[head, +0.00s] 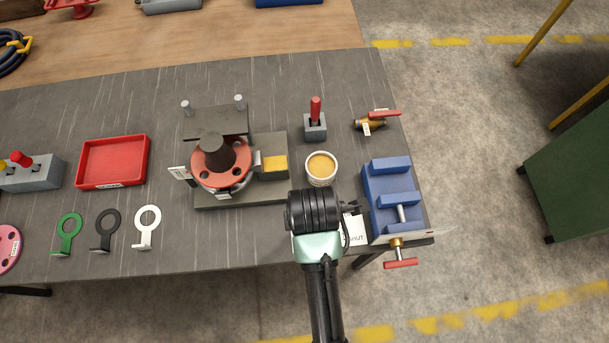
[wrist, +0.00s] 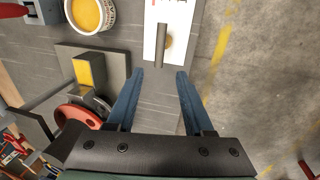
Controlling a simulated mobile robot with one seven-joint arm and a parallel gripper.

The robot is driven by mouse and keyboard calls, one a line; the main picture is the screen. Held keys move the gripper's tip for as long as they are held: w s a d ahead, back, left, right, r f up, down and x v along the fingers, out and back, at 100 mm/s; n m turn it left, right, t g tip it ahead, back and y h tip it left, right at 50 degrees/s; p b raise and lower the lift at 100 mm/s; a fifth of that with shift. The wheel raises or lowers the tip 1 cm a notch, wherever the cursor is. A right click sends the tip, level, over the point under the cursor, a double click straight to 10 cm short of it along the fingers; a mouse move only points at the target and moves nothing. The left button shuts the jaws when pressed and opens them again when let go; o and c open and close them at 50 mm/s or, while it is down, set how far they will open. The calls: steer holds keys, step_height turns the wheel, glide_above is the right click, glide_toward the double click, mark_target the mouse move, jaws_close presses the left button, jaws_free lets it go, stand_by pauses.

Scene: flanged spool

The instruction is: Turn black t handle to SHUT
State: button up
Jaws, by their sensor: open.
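The black T handle (wrist: 161,50) is on a white plate (wrist: 178,30) in the wrist view. Its dark bar runs up and down the picture, and a brownish round part shows beside it. Red and dark lettering at the plate's top is cut off. My gripper (wrist: 160,73) is open and empty, with its two blue fingers apart. The bar's lower end lies between the fingertips in the picture; I cannot tell the depth gap.
A blue vise (head: 390,176) with a red T-handle (head: 400,263) stands just right of the plate. A white cup of yellow-orange contents (head: 321,167) and a fixture with a red flanged wheel (head: 235,178) are to the left. The table edge is close in front.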

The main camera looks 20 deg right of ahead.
steer(key=f, duration=0.3)
steer(key=w+f, duration=0.1)
steer(key=f, duration=0.3)
steer(key=w+f, duration=0.1)
steer(key=f, duration=0.3)
steer(key=shift+w+d+f+p, duration=0.1)
steer(key=shift+d+f+p, duration=0.05)
steer(key=shift+d+p, duration=0.15)
jaws_close()
